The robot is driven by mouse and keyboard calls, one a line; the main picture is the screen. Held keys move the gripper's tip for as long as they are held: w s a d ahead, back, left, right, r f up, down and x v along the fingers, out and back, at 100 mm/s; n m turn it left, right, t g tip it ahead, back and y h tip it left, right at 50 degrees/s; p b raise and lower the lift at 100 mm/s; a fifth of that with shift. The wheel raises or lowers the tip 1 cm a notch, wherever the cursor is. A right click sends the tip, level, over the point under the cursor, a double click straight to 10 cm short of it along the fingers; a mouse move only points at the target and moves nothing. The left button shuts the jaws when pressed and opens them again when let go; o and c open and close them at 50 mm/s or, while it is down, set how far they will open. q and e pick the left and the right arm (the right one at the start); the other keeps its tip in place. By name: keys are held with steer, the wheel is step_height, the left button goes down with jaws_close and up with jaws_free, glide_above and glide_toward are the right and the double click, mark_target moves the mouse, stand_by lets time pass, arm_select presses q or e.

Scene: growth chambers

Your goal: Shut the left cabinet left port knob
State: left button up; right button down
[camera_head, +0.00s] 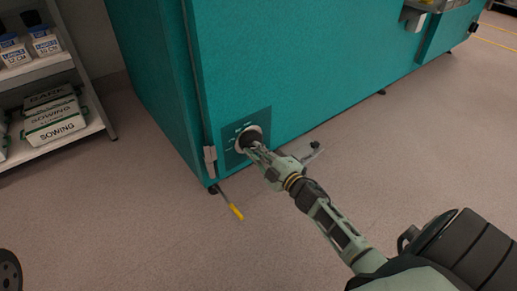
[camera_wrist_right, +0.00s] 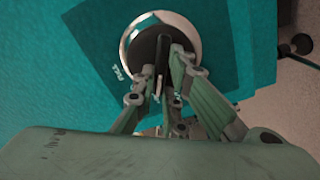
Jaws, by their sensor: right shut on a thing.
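The port knob is a round dark dial with a pale ring (camera_head: 249,133), low on the front of the teal cabinet (camera_head: 290,60), near its left edge. It sits on a darker teal plate (camera_head: 232,158). My right gripper (camera_head: 252,142) is at the knob, its fingers shut on it. In the right wrist view, the knob (camera_wrist_right: 148,48) shows a dark raised grip bar between the fingertips (camera_wrist_right: 164,62). Lettering on the plate is partly hidden and too small to read in full. My left gripper is not in view.
A short lever with a yellow end (camera_head: 236,211) sticks out at the cabinet's lower left corner. A metal hinge (camera_head: 210,160) is beside the plate. A shelf (camera_head: 88,125) with labelled boxes stands at the left. The floor in front is clear.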

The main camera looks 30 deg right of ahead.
steer(key=n, duration=0.5)
steer(key=shift+a+f+n+b, duration=0.1)
steer(key=shift+f+n+b, duration=0.2)
stand_by(0.4)
steer(key=c, duration=1.8)
jaws_free()
steer(key=s, duration=1.2)
steer(key=shift+d, duration=0.45)
